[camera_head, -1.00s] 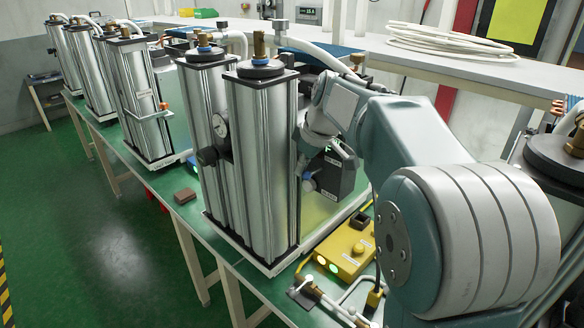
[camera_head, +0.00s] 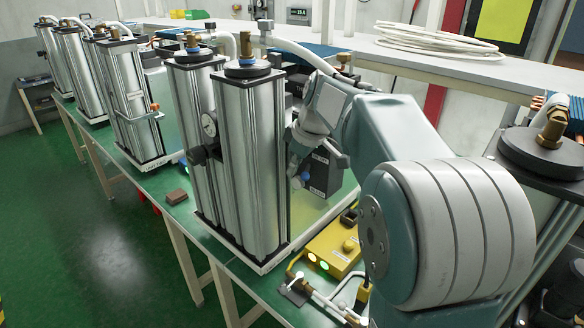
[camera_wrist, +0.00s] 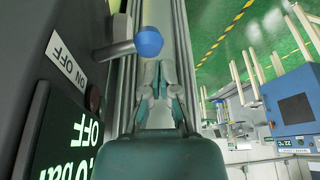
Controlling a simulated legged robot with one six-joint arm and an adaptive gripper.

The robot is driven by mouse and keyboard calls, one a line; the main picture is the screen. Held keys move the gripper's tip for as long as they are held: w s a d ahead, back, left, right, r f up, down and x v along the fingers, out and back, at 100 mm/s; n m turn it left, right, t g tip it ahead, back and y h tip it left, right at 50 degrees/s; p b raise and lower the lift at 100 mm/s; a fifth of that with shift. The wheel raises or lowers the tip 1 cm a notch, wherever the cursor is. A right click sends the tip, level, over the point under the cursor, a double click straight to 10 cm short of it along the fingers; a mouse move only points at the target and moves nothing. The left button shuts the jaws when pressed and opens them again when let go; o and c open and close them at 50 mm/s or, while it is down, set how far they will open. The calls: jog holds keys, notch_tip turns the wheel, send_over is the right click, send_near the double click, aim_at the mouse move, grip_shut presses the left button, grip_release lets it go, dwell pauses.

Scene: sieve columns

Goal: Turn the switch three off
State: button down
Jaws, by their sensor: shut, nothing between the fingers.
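A dark box (camera_head: 325,172) stands behind the near pair of silver columns in the head view. In the wrist view its side (camera_wrist: 50,25) fills the left, with a white ON/OFF label (camera_wrist: 66,60) and a green display (camera_wrist: 65,145) reading OFF and a bar value. A grey lever with a blue ball end (camera_wrist: 148,42) sticks out from the box, and the ball also shows in the head view (camera_head: 305,177). My gripper (camera_wrist: 160,74) is shut and empty, just below the ball in the wrist picture. Whether it touches the ball I cannot tell. No switch number is readable.
Silver columns (camera_head: 250,165) stand close beside my gripper. A yellow box (camera_head: 335,250) with lit green buttons and pipe fittings (camera_head: 297,288) lie in front on the green bench. A brown block (camera_head: 176,197) lies left. More columns (camera_head: 130,105) stand farther back.

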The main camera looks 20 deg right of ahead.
jog(key=shift+s+a, duration=0.35)
jog(key=shift+s, duration=0.3)
jog(key=v, duration=1.2)
jog(key=shift+w, duration=0.1)
jog(key=s+a+f+m+t+h, duration=0.1)
jog(key=s+a+f+m, duration=0.3)
jog(key=s+f, duration=0.4)
jog(key=s+a+f+m+t+h, duration=0.1)
jog(key=s+a+f+m, duration=0.2)
jog(key=s, duration=1.1)
notch_tip(320, 180, down, 5)
jog(key=a, duration=0.3)
jog(key=shift+f+m+h, duration=0.2)
jog(key=shift+m+h, duration=0.1)
jog(key=shift+m, duration=0.1)
